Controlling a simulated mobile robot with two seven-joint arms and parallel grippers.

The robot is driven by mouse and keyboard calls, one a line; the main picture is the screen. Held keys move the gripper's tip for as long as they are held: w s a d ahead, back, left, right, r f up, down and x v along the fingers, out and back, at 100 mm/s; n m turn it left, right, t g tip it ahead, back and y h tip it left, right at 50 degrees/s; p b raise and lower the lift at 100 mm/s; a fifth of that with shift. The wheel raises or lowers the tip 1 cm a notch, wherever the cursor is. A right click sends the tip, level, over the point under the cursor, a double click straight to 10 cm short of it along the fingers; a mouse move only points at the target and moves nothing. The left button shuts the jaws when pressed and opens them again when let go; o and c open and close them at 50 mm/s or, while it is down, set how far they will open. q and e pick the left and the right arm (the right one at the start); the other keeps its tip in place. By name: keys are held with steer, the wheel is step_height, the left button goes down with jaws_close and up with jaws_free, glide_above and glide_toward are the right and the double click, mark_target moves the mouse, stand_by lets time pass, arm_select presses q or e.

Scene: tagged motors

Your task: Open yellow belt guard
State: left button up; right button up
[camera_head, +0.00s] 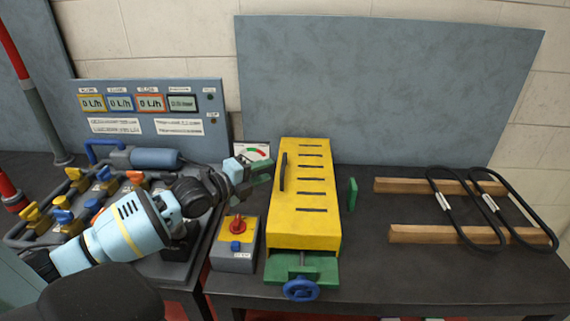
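The yellow belt guard (304,218) is a long box with several dark slots across its top. It lies closed over the machine on the table. A black bar handle (283,173) stands along its left edge. My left gripper (262,174) is just left of the handle, apart from it as far as I can see. Its fingertips are small and overlap green parts, so their opening is unclear. My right gripper is not in view.
A grey box with a red knob (236,226) stands left of the guard. A blue handwheel (301,289) sticks out in front. Two black belts (466,210) lie on wooden bars (445,234) at the right. A meter panel (150,105) stands behind the valves.

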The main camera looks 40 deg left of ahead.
mark_target(284, 162)
arm_select(q)
steer(key=shift+x, duration=3.75)
steer(key=shift+c, duration=0.3)
steer(key=shift+s, duration=0.1)
jaws_close()
